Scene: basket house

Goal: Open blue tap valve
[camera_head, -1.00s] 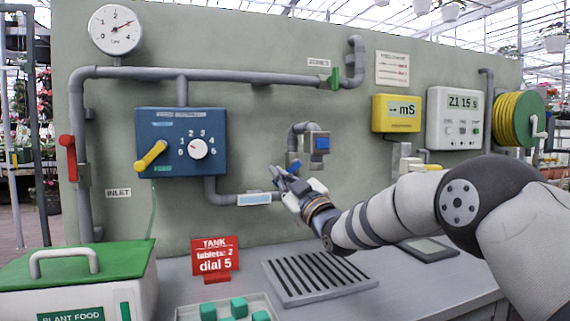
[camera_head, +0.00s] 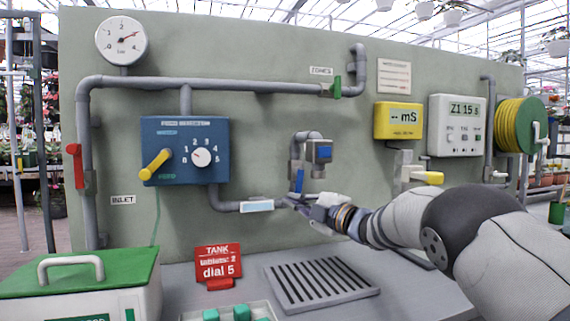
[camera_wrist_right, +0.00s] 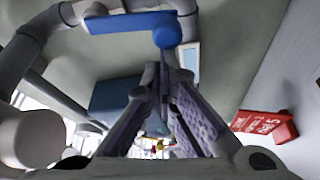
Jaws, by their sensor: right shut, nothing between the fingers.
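The tap (camera_head: 318,152) is a grey fixture with a blue square face on a pipe at the middle of the panel. Its blue lever (camera_head: 299,181) hangs down at the tap's left side. In the right wrist view the blue lever (camera_wrist_right: 130,23) runs across the top, just beyond my fingertips. My right gripper (camera_head: 286,202) is shut and empty, just below the lever, pointing left along the panel. It also shows in the right wrist view (camera_wrist_right: 165,78). I cannot tell whether a fingertip touches the lever. My left gripper is not in view.
A blue dial box (camera_head: 184,150) with a yellow handle is left of the tap. A red sign (camera_head: 217,262) and a slotted drain (camera_head: 320,282) are below. A green-lidded box (camera_head: 80,272) stands at the lower left. A horizontal pipe (camera_head: 230,206) runs behind my fingertips.

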